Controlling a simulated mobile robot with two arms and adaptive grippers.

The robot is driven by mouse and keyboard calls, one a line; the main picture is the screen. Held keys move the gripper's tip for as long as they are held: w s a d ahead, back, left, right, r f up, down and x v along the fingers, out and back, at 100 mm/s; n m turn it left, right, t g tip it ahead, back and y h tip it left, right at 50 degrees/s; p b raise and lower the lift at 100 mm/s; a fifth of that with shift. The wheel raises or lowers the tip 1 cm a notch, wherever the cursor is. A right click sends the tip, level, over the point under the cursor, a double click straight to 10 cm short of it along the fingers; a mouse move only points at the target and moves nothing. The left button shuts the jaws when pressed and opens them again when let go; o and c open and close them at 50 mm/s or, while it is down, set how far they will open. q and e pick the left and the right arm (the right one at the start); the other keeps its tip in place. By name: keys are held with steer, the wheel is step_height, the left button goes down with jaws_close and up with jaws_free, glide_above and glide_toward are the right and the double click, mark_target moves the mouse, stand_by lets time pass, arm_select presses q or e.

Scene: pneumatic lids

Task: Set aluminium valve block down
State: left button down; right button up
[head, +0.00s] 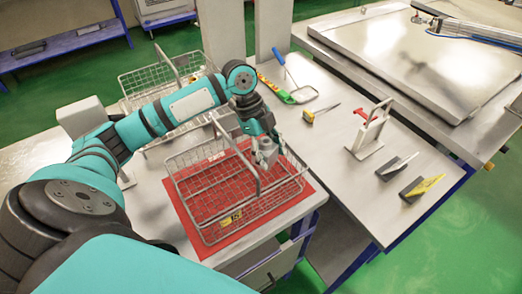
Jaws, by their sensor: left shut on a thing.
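The aluminium valve block (267,156) is a small grey metal piece. My left gripper (263,139) is shut on it and points down over the far right part of a wire basket (212,240). The block hangs at about the height of the basket's rim and handle; I cannot tell whether it touches the wire. The basket has a yellow tag (231,217) on its front and stands on a red mat (199,249). The gripper partly hides the block. My right gripper is out of view.
A second wire basket (136,88) stands behind my left arm.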

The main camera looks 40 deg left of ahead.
mark_target(269, 165)
arm_select(q)
step_height(269, 165, down, 4)
steer(key=shift+f+p, duration=0.25)
steer(key=shift+p, duration=0.15)
steer(key=shift+f, duration=0.3)
steer(key=shift+f, duration=0.1)
steer(key=c, duration=0.9)
jaws_free()
steer(key=shift+b+v, duration=1.3)
steer(key=shift+v, duration=4.8)
